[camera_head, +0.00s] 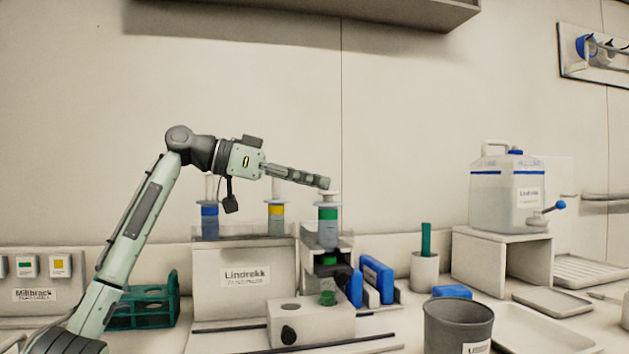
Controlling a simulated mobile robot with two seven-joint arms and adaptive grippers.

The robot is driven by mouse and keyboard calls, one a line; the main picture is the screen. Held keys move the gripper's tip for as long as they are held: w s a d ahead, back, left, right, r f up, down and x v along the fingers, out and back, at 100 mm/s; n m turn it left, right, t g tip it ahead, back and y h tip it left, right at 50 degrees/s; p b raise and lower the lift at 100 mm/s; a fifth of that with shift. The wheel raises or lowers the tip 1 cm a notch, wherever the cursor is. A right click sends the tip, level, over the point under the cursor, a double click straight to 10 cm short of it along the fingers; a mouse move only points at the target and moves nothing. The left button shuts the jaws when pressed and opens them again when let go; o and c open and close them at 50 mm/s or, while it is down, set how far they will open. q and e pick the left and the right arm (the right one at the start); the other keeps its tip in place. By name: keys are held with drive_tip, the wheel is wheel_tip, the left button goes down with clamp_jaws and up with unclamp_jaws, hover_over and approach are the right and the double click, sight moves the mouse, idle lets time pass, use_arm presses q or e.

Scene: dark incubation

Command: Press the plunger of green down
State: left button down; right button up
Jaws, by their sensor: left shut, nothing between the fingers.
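The green-banded syringe (328,214) stands upright in the right-hand holder, with its white plunger top (328,196) above the barrel. My left gripper (326,183) is shut and empty. It reaches in from the left, its fingertips just above or at the green plunger top; I cannot tell whether they touch. A green-tinted small vessel (328,298) sits below the holder on a white block. A yellow-banded syringe (276,212) and a blue-banded syringe (210,217) stand upright to the left, the blue one's plunger partly behind my arm. My right gripper is not in view.
A white labelled box (243,284) stands under the blue and yellow syringes. A green rack (142,309) is at left. Blue blocks (378,278), a grey bin (458,326) and a white jug (507,193) on a stand are at right. A shelf (400,10) hangs above.

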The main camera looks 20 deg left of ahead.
use_arm(q)
wheel_tip(320, 180, up, 10)
idle(0.5)
idle(0.3)
